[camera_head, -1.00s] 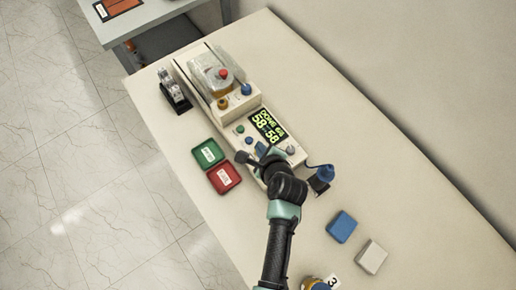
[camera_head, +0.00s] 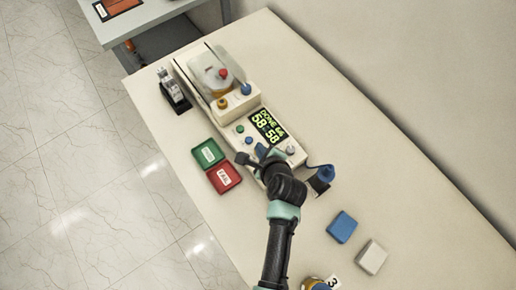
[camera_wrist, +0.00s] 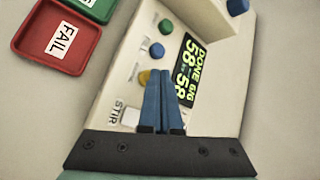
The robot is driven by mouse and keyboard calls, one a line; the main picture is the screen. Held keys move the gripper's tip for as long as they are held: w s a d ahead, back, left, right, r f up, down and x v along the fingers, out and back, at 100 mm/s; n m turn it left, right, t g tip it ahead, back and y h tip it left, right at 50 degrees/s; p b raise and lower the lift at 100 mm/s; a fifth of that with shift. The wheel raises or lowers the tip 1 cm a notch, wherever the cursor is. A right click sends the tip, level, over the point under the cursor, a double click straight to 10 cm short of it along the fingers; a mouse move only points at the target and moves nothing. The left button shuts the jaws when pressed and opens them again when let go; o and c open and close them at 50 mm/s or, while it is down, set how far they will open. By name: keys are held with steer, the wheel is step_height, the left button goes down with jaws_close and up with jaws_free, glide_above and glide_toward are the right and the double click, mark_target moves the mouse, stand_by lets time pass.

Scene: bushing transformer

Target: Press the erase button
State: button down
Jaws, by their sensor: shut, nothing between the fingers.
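The machine's sloped panel (camera_wrist: 140,55) fills the middle of the wrist view. It carries a green button (camera_wrist: 165,26), a blue button (camera_wrist: 157,50), a yellow button (camera_wrist: 144,77) and a white button (camera_wrist: 131,118) near a "STIR" label. I cannot read an erase label. My gripper (camera_wrist: 162,73) has its blue fingers together and empty, over the panel between the yellow button and the display (camera_wrist: 191,73). Contact cannot be told. In the head view, my gripper (camera_head: 261,149) covers the panel's lower part; the green button (camera_head: 240,128) and blue button (camera_head: 249,140) show.
The display (camera_head: 267,127) reads "DONE" and 58. Green (camera_head: 207,153) and red "FAIL" (camera_head: 223,178) trays lie left of the machine. A blue-topped item (camera_head: 325,173) stands close right of my wrist. Blue (camera_head: 342,227) and white (camera_head: 371,257) blocks lie at lower right.

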steer(key=shift+f+b, duration=0.3)
steer(key=shift+f, duration=0.2)
stand_by(0.3)
steer(key=shift+r, duration=0.1)
steer(key=shift+r+p, duration=0.8)
steer(key=shift+p, duration=0.25)
steer(key=shift+r, duration=0.1)
step_height(320, 180, up, 5)
steer(key=p, duration=0.5)
stand_by(0.6)
